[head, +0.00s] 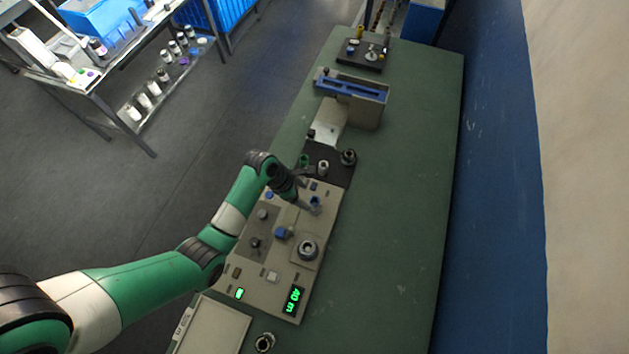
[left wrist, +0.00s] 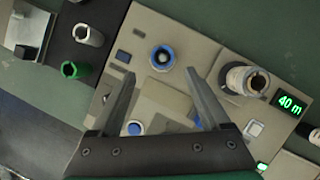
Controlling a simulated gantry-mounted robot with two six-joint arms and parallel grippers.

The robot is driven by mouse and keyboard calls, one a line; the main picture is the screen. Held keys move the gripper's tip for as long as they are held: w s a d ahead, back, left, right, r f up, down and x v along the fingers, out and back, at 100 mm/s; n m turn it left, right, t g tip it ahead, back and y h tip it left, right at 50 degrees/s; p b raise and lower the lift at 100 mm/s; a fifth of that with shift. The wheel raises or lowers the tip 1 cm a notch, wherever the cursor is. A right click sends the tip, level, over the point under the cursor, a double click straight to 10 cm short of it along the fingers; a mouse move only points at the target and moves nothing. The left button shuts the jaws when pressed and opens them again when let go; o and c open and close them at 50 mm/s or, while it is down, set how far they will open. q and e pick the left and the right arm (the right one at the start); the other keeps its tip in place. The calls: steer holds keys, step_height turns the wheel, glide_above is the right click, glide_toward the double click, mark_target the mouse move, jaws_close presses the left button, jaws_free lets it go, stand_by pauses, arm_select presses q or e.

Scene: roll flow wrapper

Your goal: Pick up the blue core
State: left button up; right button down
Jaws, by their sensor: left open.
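The blue core (head: 315,201) is a short blue ring on the beige machine panel, right by my left gripper. In the left wrist view the blue core (left wrist: 161,47) shows from above, with a pale middle inside its opening. My left gripper (head: 308,189) is over the panel. In the left wrist view the left gripper (left wrist: 160,74) is open and empty, and the core lies just beyond the gap between its fingertips. I cannot tell the exact height of the fingers over the panel. My right gripper is not in view.
A green core (left wrist: 75,70) and a pale core (left wrist: 90,35) stand on a black plate (head: 338,177) beyond the panel. A metal roll holder (head: 308,249), blue knob (head: 282,232) and green-lit display (head: 293,298) are on the panel. The green bench (head: 400,200) is clear to the right.

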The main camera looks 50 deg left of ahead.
mark_target(310, 201)
arm_select(q)
steer(key=x, duration=0.3)
steer(key=shift+f+b, duration=0.15)
steer(key=shift+b, duration=0.2)
steer(key=b+x, duration=0.2)
steer(key=x, duration=0.3)
steer(key=shift+s+d+f, duration=0.1)
steer(key=shift+d, duration=0.1)
jaws_close()
